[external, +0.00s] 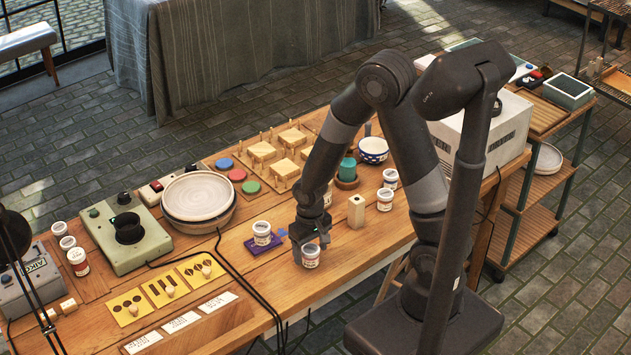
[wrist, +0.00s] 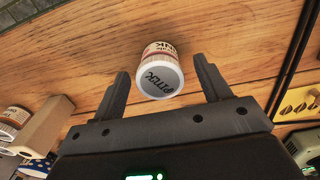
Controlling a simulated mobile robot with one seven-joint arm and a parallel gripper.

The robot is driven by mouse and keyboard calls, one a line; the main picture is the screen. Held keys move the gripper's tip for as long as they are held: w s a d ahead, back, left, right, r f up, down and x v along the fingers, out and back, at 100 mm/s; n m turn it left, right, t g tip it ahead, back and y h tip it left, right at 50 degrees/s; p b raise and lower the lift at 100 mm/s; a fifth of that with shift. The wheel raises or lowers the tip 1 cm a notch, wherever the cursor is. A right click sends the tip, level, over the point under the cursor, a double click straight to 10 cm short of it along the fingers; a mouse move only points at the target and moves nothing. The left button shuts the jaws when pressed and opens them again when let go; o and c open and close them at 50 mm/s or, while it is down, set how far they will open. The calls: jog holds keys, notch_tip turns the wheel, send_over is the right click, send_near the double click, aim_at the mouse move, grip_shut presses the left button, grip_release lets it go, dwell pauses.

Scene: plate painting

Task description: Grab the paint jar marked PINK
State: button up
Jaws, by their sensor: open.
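The paint jar marked PINK (wrist: 160,72) stands on the wooden table between my open fingers in the wrist view. Its white lid carries dark letters that read PINK. In the external view the same jar (external: 310,256) is at the table's near edge, just below my gripper (external: 311,238). My gripper (wrist: 165,88) is open, with one finger on each side of the jar and a visible gap to each. I cannot tell how deep the fingers reach around it.
Another jar (external: 262,233) stands on a purple mat (external: 247,246) to the left. A wooden block (external: 356,211) and more jars (external: 385,200) stand to the right. Black cables (external: 245,283) cross the table left of the jar.

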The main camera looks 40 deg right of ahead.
jog(key=shift+f, duration=1.1)
jog(key=c, duration=1.1)
jog(key=shift+r, duration=0.1)
